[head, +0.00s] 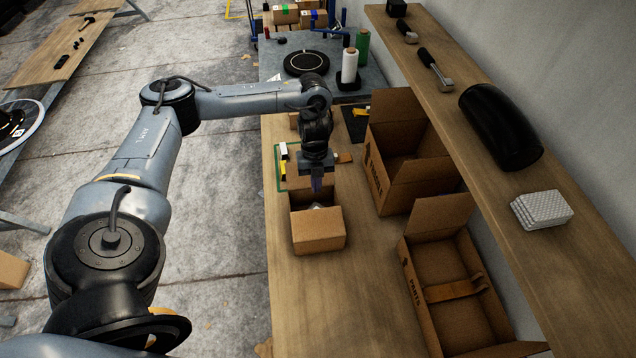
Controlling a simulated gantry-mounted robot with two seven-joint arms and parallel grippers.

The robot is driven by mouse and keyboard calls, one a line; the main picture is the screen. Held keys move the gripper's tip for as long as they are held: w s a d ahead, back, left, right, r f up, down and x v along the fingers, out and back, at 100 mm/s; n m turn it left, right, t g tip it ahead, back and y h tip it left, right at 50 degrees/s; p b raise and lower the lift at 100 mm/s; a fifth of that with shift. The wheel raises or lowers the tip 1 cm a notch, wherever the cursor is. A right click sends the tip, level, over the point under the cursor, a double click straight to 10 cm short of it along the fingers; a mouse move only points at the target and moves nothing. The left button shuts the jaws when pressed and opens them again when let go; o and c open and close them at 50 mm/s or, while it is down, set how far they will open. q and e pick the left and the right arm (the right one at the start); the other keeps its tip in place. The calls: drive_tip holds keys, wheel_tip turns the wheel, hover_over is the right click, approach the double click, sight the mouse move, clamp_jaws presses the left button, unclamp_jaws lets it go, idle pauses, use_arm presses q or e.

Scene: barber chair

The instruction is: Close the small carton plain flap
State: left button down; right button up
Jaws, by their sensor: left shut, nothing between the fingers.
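The small carton (319,240) stands on the wooden table, with its top at least partly open. Something pale shows inside it. My left gripper (317,187) points down over the back part of the carton, its fingers shut and empty. A brown flap (312,181) stands up at the carton's back edge, partly hidden behind the gripper. I cannot tell whether the fingers touch the flap. My right gripper does not show.
Two larger open cartons stand to the right, one behind (415,155) and one in front (450,285). A shelf (470,60) with a black roll and tools overhangs the right side. The table (330,310) is clear in front of the small carton.

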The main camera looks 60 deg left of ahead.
use_arm(q)
drive_tip(key=b, duration=0.3)
hover_over(317, 211)
wheel_tip(317, 211, down, 6)
drive_tip(key=shift+r, duration=0.25)
wheel_tip(317, 211, down, 3)
drive_tip(key=shift+f, duration=0.15)
drive_tip(key=shift+w+a+f, duration=0.1)
drive_tip(key=shift+a+f, duration=0.15)
drive_tip(key=shift+f, duration=0.75)
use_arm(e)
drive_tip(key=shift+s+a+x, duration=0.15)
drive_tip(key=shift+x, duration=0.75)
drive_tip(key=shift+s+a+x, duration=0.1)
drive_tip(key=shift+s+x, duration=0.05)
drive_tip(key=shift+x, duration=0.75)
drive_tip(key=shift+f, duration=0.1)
